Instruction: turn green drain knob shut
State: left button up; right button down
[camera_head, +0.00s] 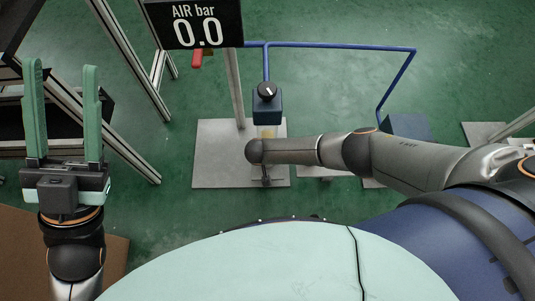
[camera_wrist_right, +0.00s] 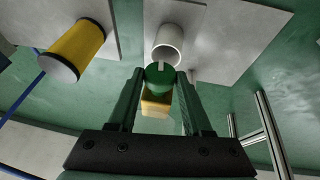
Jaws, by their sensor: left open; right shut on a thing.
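The green drain knob (camera_wrist_right: 160,78) shows in the right wrist view, with a pale slot or mark at its top edge. My right gripper (camera_wrist_right: 158,73) is shut on it, one finger on each side. A yellow part (camera_wrist_right: 155,104) shows just behind the knob, between the fingers. In the head view my right arm hides the knob, and the right fingers cannot be made out. My left gripper (camera_head: 62,68) is open and empty at the left of the head view, away from the drain.
A display (camera_head: 195,24) reads AIR bar 0.0. A red handle (camera_head: 197,59), a blue pipe (camera_head: 340,45) and a dark blue unit with a black knob (camera_head: 266,93) stand near the grey plate (camera_head: 212,165).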

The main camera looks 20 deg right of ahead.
jog(key=h+b, duration=0.1)
jog(key=b, duration=0.1)
jog(key=h+b, duration=0.2)
jog(key=b, duration=0.1)
jog(key=n+g+h+b, duration=0.1)
jog(key=b, duration=0.2)
jog(key=shift+w+a+f, duration=0.15)
jog(key=shift+a+f, duration=0.2)
jog(key=shift+f, duration=0.05)
pick_arm(q)
notch_tip(320, 180, down, 11)
jog(key=d+n+b, duration=0.1)
jog(key=shift+w+g, duration=0.3)
jog(key=shift+w, duration=0.05)
pick_arm(e)
jog(key=shift+r+h, duration=0.2)
jog(key=shift+h, duration=0.4)
jog(key=shift+c, duration=1.8)
grip_release()
jog(key=shift+a+r, duration=0.1)
pick_arm(q)
jog(key=r+p, duration=0.1)
jog(key=r, duration=0.1)
jog(key=r+p, duration=0.2)
jog(key=shift+s+a+r, duration=0.1)
jog(key=shift+a, duration=0.1)
pick_arm(e)
jog(key=v, duration=1.2)
jog(key=shift+r, duration=0.15)
